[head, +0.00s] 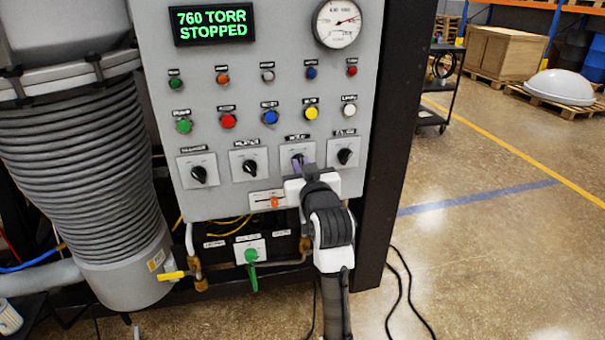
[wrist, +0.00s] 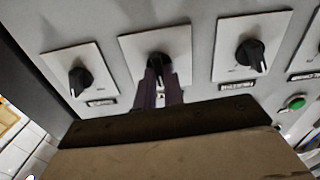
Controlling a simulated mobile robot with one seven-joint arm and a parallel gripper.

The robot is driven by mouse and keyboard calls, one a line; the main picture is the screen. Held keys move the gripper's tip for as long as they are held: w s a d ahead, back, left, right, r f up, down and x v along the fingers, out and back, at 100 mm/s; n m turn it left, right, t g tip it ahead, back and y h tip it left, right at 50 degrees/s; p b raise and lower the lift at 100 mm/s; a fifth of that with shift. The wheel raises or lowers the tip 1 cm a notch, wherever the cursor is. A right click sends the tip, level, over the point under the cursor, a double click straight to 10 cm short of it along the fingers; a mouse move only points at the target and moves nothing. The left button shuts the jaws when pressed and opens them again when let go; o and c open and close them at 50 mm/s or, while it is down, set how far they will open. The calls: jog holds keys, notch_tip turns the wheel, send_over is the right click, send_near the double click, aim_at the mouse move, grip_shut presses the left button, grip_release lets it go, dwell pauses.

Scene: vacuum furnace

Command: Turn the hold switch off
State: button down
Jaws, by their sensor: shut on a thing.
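The hold switch (head: 291,150) appears to be the third of the rotary switches in the lower row on the grey control panel, a black knob on a white square plate; its label is too small to read surely. In the wrist view its plate (wrist: 134,46) is in the middle, with the black knob (wrist: 157,60) at the fingertips. My gripper (head: 298,165) reaches up to this knob from below. In the wrist view its two dark fingers (wrist: 161,76) are shut on the knob. The fingers partly cover the knob, so its exact angle is hard to tell.
Neighbouring rotary switches sit close on the left (head: 249,167) and right (head: 345,156). Coloured buttons are above, and a slider with an orange knob (head: 274,202) is below. A green-handled valve (head: 252,257) hangs lower. Open floor (head: 470,260) lies to the right.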

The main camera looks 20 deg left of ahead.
jog(key=n+b, duration=0.2)
jog(key=n, duration=0.3)
jog(key=shift+b, duration=0.35)
dwell(0.4)
jog(key=c, duration=1.5)
grip_release()
jog(key=shift+s, duration=0.1)
jog(key=b+v, duration=0.3)
jog(key=v, duration=1)
jog(key=shift+s+d, duration=0.25)
jog(key=shift+s, duration=0.05)
